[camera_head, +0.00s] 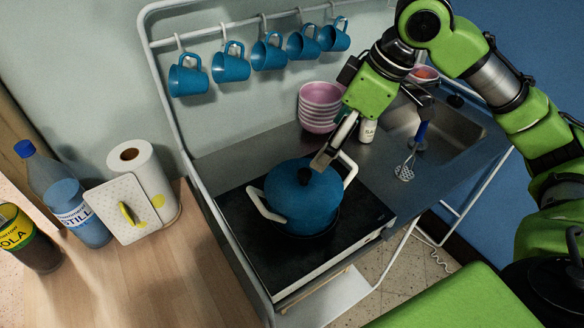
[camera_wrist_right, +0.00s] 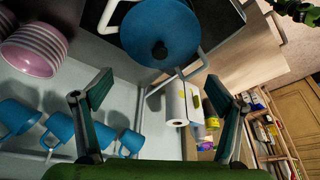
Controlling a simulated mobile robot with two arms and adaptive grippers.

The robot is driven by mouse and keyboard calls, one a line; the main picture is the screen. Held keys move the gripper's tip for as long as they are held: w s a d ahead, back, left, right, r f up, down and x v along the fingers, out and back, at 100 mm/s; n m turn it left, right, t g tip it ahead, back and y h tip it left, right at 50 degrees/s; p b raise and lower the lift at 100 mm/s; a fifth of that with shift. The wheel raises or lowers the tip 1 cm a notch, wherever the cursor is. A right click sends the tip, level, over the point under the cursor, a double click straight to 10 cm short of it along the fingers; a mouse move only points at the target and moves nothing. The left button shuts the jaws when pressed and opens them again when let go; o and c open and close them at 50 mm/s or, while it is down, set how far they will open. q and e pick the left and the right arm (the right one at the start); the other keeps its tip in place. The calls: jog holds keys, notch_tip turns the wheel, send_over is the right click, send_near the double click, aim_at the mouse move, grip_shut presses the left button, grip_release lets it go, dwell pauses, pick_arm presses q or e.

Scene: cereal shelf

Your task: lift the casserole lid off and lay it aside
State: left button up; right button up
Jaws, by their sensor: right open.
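The blue casserole (camera_head: 312,219) stands on the black hob with two white side handles. Its blue lid (camera_head: 288,184) is on it, with a dark knob (camera_head: 304,175) on top. The lid also shows at the top of the right wrist view (camera_wrist_right: 150,28), with its knob (camera_wrist_right: 160,49) beyond the fingertips. My right gripper (camera_head: 370,138) is open and empty, above and to the right of the lid. One fingertip appears close to the knob in the head view; whether it touches cannot be told.
Blue mugs (camera_head: 231,67) hang from a rail behind. Pink bowls (camera_head: 319,105) and a masher (camera_head: 404,172) are near the sink (camera_head: 455,130). Bottles (camera_head: 75,205) and a paper roll (camera_head: 150,175) stand on the wooden counter (camera_head: 170,275), whose front part is clear.

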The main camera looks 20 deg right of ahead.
aim_at(307, 174)
jog(key=x, duration=0.7)
jog(key=shift+w+a+f+p, duration=0.15)
jog(key=shift+f+p, duration=0.15)
jog(key=shift+p, duration=0.05)
jog(key=shift+w+f, duration=0.15)
jog(key=shift+f, duration=0.1)
jog(key=p+x, duration=0.1)
jog(key=x, duration=0.3)
jog(key=shift+f, duration=0.15)
jog(key=shift+a+f+p, duration=0.15)
jog(key=shift+f+p, duration=0.15)
jog(key=shift+f, duration=0.15)
pick_arm(q)
jog(key=shift+s+r, duration=0.3)
jog(key=shift+r, duration=0.25)
jog(key=shift+s+r, duration=0.25)
jog(key=shift+r, duration=0.3)
pick_arm(e)
jog(key=c, duration=1.3)
